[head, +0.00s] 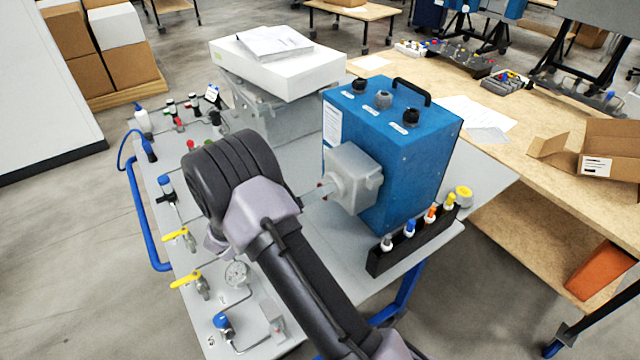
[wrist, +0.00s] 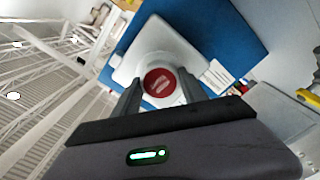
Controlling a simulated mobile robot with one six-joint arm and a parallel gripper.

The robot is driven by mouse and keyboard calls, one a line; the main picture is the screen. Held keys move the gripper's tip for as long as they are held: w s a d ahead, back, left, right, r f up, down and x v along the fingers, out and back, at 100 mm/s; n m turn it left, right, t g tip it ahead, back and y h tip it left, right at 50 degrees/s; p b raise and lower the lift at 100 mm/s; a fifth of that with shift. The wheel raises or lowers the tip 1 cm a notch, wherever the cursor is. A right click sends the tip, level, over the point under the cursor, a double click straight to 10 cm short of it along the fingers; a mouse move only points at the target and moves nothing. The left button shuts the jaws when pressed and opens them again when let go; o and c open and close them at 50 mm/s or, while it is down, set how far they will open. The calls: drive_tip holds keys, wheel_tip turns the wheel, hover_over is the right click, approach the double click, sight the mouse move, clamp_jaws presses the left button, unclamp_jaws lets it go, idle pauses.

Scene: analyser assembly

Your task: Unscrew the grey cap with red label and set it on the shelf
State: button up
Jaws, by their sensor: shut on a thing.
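The grey cap with the red label (wrist: 160,82) faces the wrist camera, with a finger of my gripper (wrist: 161,88) on either side of it. The fingers are shut on the cap. Behind it is a pale grey housing (head: 354,178) on the side of the blue analyser box (head: 398,150). The cap appears to be at the housing's front; whether its thread is engaged is hidden. I cannot tell which surface is the shelf.
A black rack (head: 418,241) with several coloured-cap bottles stands right of my arm. Yellow-handled valves (head: 182,236) and a gauge (head: 237,274) are on the left of the grey bench top. A white box (head: 278,66) with papers stands behind. A wooden table (head: 540,135) is at right.

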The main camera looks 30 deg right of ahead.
drive_tip(key=n+p, duration=0.4)
drive_tip(key=n, duration=0.3)
drive_tip(key=shift+n, duration=0.4)
drive_tip(key=o, duration=1.3)
drive_tip(key=shift+o, duration=0.2)
